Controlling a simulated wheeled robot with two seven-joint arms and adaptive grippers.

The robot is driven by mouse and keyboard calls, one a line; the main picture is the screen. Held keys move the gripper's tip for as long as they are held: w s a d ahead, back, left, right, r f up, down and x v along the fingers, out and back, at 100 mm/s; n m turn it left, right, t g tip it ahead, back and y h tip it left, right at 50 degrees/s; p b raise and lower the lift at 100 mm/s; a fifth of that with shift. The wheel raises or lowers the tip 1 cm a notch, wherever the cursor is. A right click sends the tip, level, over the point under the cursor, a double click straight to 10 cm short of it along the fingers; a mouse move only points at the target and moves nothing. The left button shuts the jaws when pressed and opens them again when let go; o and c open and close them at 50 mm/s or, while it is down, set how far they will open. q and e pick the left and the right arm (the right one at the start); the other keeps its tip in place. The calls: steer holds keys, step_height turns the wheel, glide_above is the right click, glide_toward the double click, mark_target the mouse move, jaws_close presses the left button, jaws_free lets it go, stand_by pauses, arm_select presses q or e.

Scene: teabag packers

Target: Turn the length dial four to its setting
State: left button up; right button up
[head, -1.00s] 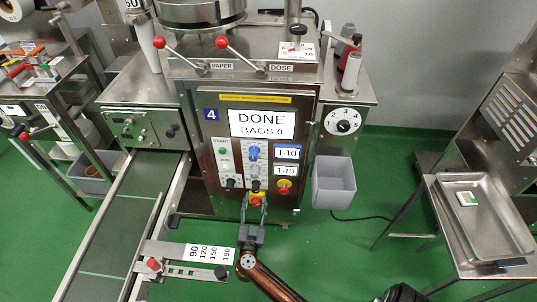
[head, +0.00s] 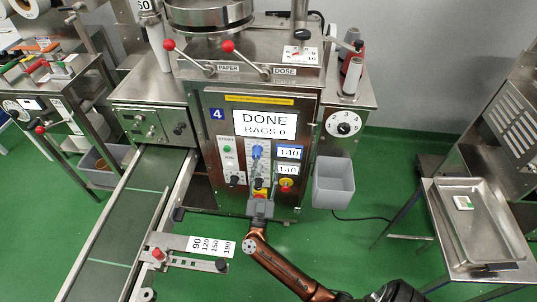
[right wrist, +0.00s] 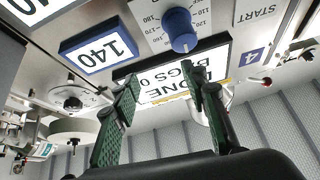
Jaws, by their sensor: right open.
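The blue dial (head: 257,151) is on the front panel of the machine marked 4, in the middle of the head view. In the right wrist view the blue dial (right wrist: 181,30) sits on a numbered white scale plate, just beyond my fingertips and apart from them. Which number it points to is not clear. A blue-framed display (right wrist: 99,49) beside it reads 140. My right gripper (head: 260,190) is in front of the lower panel, below the dial. In the right wrist view my right gripper (right wrist: 163,76) is open and empty, facing the panel. My left gripper is not in view.
The yellow-and-red button (head: 286,185) is close to the right of my gripper. The large screen (head: 265,124) reads DONE, BAGS 0. A conveyor (head: 115,225) with a numbered ruler (head: 209,245) lies at left. A grey bin (head: 334,181) hangs at right.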

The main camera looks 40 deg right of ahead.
step_height(320, 180, up, 9)
steer(key=s+n+t+h+p, duration=0.1)
steer(key=t, duration=0.1)
steer(key=shift+s+a+t+h, duration=0.3)
steer(key=shift+s+a, duration=0.05)
steer(key=shift+a, duration=0.05)
